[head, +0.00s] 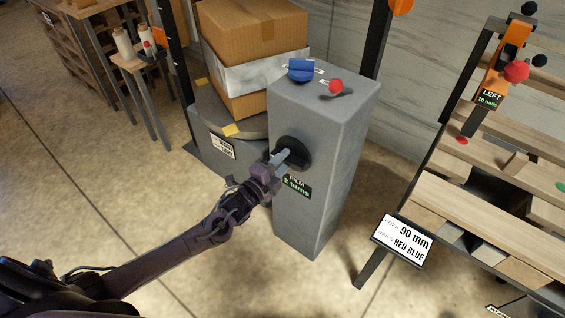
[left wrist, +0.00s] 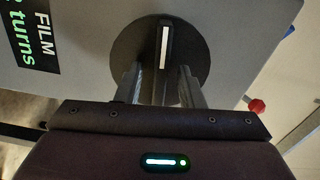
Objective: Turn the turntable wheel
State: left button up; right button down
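The turntable wheel (head: 302,147) is a black round disc on the left face of a grey control column (head: 335,175), beside a "FILM 2 turns" label (head: 297,187). In the left wrist view the wheel (left wrist: 192,40) carries a raised black bar handle (left wrist: 164,48) with a white stripe, standing about upright. My left gripper (head: 285,158) is at the wheel. Its two fingers (left wrist: 162,85) stand on either side of the bar's lower end, with a visible gap to it. My right gripper is out of view.
Stacked boxes (head: 252,32) stand on the round turntable (head: 200,95) behind the column. A blue knob (head: 300,70) and a red-knobbed lever (head: 336,87) sit on top of the column. A wooden pallet rack (head: 500,195) stands at right.

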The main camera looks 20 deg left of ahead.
pick_arm(q)
grip_shut()
jog(key=shift+n, duration=0.3)
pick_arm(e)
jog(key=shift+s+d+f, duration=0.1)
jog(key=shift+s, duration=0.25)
pick_arm(q)
jog(key=shift+n, duration=0.3)
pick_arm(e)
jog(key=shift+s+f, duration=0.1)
pick_arm(q)
jog(key=shift+n, duration=0.3)
